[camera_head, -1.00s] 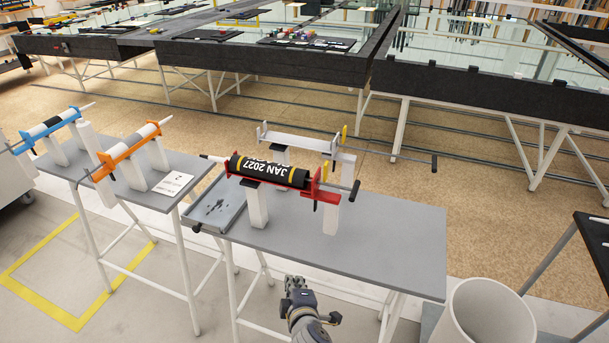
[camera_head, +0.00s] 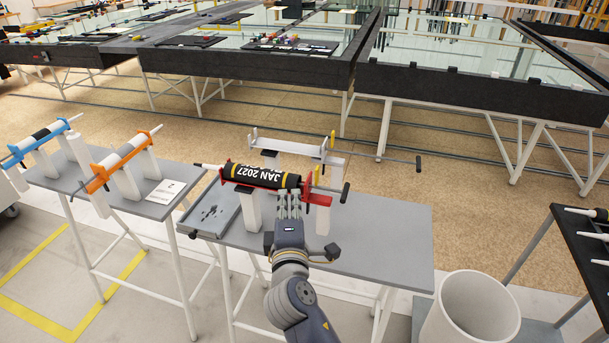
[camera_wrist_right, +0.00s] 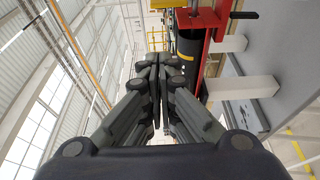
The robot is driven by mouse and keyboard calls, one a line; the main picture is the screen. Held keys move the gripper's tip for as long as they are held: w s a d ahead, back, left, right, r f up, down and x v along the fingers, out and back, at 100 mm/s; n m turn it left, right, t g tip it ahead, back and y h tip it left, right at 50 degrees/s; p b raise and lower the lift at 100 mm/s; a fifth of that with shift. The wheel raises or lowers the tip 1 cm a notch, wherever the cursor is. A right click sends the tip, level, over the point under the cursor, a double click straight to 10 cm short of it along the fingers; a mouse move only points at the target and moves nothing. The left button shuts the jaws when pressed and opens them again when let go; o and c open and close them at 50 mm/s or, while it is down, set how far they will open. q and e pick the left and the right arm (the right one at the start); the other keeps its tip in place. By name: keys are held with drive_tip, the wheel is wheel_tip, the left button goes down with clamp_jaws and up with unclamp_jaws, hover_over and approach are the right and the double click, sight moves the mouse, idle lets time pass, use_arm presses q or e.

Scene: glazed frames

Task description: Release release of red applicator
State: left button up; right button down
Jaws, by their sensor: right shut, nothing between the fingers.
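The red applicator (camera_head: 318,199) lies across white supports on the grey table, holding a black cartridge (camera_head: 262,177) marked "JAN 2027". A small yellow piece (camera_head: 317,173) shows at its rear end. My right gripper (camera_head: 288,200) is in front of the applicator, near the junction of cartridge and red rear frame, with shut, empty fingers. In the right wrist view the shut fingers (camera_wrist_right: 158,62) point up beside the black cartridge (camera_wrist_right: 189,45) and red frame (camera_wrist_right: 202,18). I cannot tell whether they touch it. My left gripper is not in view.
A white applicator (camera_head: 290,148) lies just behind the red one. Orange (camera_head: 118,162) and blue (camera_head: 37,140) applicators rest on the left table. A white bin (camera_head: 470,310) stands at the front right. The grey table's right part (camera_head: 385,235) is clear.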

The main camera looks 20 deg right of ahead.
sight(305, 184)
drive_tip(key=w+d+p, duration=0.1)
drive_tip(key=w, duration=0.1)
drive_tip(key=w+d+p, duration=0.2)
drive_tip(key=w, duration=0.1)
drive_tip(key=w+d+p, duration=0.2)
drive_tip(key=shift+w+d+r, duration=0.15)
drive_tip(key=shift+w+d, duration=0.05)
drive_tip(key=shift+w, duration=0.05)
drive_tip(key=shift+s+d+p, duration=0.15)
drive_tip(key=shift+p, duration=0.15)
drive_tip(key=shift+f, duration=0.2)
